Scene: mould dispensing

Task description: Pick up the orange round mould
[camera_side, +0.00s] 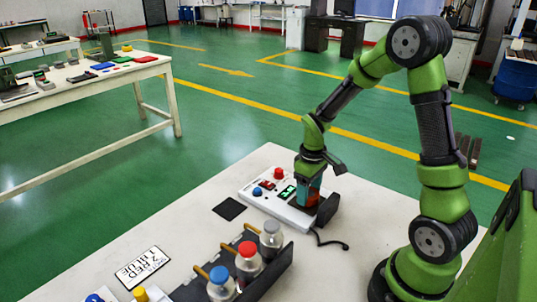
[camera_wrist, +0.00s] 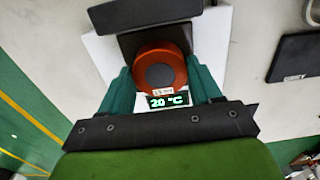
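The orange round mould (camera_wrist: 160,68) has a dark grey round centre and sits at the white heating device (camera_wrist: 212,45), just behind its green "20 °C" display (camera_wrist: 168,100). My gripper (camera_wrist: 159,65) has teal fingers, one on each side of the mould. The fingers are close to its sides, but I cannot tell whether they press on it. In the side view, my gripper (camera_side: 309,192) points down at the right end of the white device (camera_side: 271,208), and the mould shows only partly behind the fingers.
A dark block (camera_wrist: 145,14) stands just behind the mould. A black square pad (camera_side: 230,208) lies left of the device. A black rack (camera_side: 272,275) with capped bottles stands in front, beside a printed card (camera_side: 142,267). Clear tabletop lies between.

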